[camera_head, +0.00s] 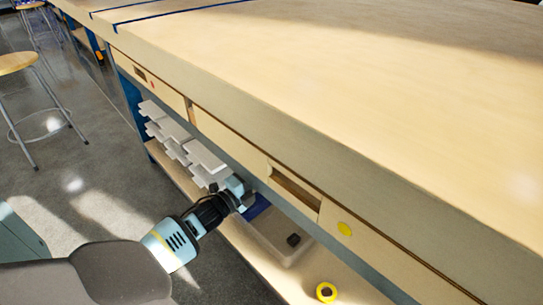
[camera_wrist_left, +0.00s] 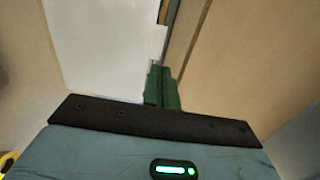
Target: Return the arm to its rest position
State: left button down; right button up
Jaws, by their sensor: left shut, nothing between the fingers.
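My left arm comes in from the lower left of the head view, and its gripper (camera_head: 238,190) is at the front of the workbench (camera_head: 330,85), below the bench top and by the shelf under it. In the left wrist view the two dark green fingers (camera_wrist_left: 161,88) are together, with nothing seen between them. A white surface and a wooden panel show beyond them. The fingertips are hard to make out in the head view. My right gripper is not in view.
The bench top is bare nearby. A stool (camera_head: 17,62) stands left on open floor.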

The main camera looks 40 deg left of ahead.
pick_arm(q)
jog(key=s, duration=0.3)
jog(key=shift+s+a+f+p, duration=0.1)
jog(key=shift+s+f+p, duration=0.1)
jog(key=shift+p, duration=0.1)
